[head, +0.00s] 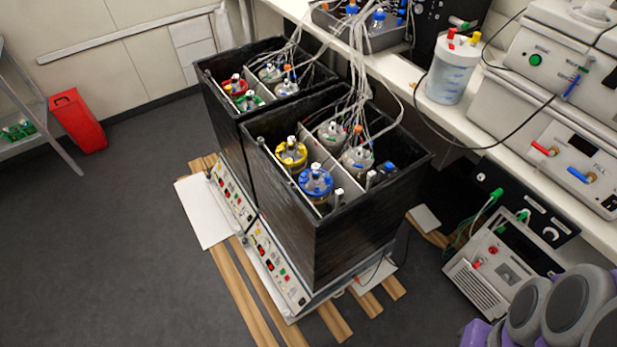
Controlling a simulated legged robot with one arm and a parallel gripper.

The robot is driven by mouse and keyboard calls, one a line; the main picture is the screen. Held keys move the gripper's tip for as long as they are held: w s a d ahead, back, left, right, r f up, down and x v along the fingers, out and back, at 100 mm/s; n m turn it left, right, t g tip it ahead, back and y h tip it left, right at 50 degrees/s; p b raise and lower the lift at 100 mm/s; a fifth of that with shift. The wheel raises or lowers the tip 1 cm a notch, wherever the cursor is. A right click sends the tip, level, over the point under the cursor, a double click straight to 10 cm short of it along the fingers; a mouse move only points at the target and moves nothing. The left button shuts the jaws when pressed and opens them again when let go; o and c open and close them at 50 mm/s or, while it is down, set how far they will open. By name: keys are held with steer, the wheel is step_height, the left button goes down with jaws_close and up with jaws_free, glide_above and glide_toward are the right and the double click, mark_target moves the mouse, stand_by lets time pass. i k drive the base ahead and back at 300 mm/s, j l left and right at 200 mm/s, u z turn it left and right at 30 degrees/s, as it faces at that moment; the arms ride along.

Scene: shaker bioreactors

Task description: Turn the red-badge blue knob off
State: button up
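A machine on the bench at the right has a blue handle-like knob (577,175) and a red one (543,149) on its front, both on brass-coloured fittings. Another blue handle (572,85) shows on the unit above it. A red badge cannot be made out on either blue one at this size, so I cannot tell which is the named knob or how it is set. My arm shows as grey and purple links in the bottom right corner. My gripper is not in view.
Two black open boxes (318,241) with capped vessels and tubing stand on wooden slats (240,290) mid-floor. A grey control unit (475,285) sits low at the right, below the bench edge (600,236). A red bin (78,122) stands far left. The left floor is clear.

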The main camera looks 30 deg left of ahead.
mark_target(388, 167)
steer(key=i+l+u, duration=0.1)
steer(key=i+u, duration=0.15)
steer(key=u, duration=0.25)
steer(key=i+l+u, duration=0.25)
steer(key=u, duration=0.2)
steer(key=i+l+u, duration=0.2)
steer(key=u, duration=0.3)
steer(key=i+l+u, duration=0.1)
steer(key=l+u, duration=0.35)
steer(key=i+l, duration=0.1)
steer(key=l, duration=0.15)
steer(key=i+l+u, duration=0.1)
steer(key=l, duration=0.15)
steer(key=z, duration=0.3)
